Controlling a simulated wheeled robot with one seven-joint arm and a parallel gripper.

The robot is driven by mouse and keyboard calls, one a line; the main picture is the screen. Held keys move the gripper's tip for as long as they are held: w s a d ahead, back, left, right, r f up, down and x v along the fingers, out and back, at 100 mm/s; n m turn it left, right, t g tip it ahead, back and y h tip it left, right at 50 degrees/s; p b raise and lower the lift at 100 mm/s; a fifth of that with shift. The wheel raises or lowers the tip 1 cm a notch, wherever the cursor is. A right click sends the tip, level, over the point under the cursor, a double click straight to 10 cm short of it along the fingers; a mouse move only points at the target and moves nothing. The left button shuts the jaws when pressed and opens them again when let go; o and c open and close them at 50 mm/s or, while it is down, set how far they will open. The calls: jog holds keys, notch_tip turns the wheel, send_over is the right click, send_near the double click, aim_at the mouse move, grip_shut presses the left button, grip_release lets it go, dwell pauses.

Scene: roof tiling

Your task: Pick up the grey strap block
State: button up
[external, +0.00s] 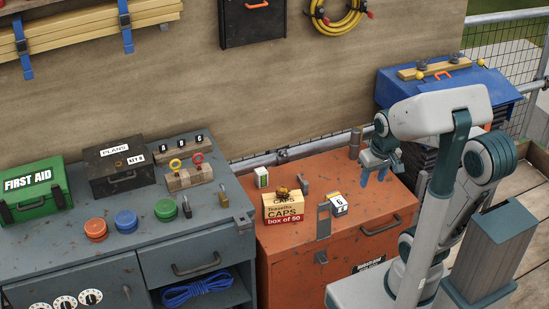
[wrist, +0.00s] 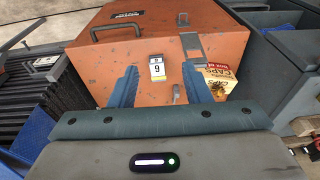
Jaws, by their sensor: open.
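A small grey block (external: 303,186), which looks like the strap block, stands on the orange chest behind the caps box. It also shows in the wrist view (wrist: 176,93), between my two blue fingers and nearer the right one. Its fine shape is too small to tell. My gripper (external: 374,176) is open and empty above the right part of the chest, to the right of the block and apart from it. In the wrist view my gripper (wrist: 160,67) points down at the chest top.
The orange chest (external: 385,190) also carries the caps box (external: 283,208), a white number-6 block (external: 338,205), a grey hasp (external: 324,222) and a grey cylinder (external: 355,143). A small white-green box (external: 262,177) stands at the back left. The grey workbench (external: 75,250) adjoins on the left.

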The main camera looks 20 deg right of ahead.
jog(key=w+f+b, duration=0.1)
jog(key=w+b, duration=0.1)
jog(key=w, duration=0.7)
jog(key=m+g+b, duration=0.2)
jog(key=b, duration=0.3)
send_over(304, 180)
notch_tip(304, 180, down, 13)
jog(key=f, duration=0.8)
jog(key=shift+s+a+b, duration=0.25)
jog(key=shift+s+b, duration=0.05)
jog(key=shift+b, duration=0.1)
jog(key=f, duration=0.3)
jog(key=f+b, duration=0.1)
jog(key=f, duration=0.1)
jog(key=shift+w+d+f, duration=0.1)
jog(key=shift+w+d, duration=0.1)
jog(key=shift+w, duration=0.05)
jog(key=shift+c, duration=0.3)
grip_shut()
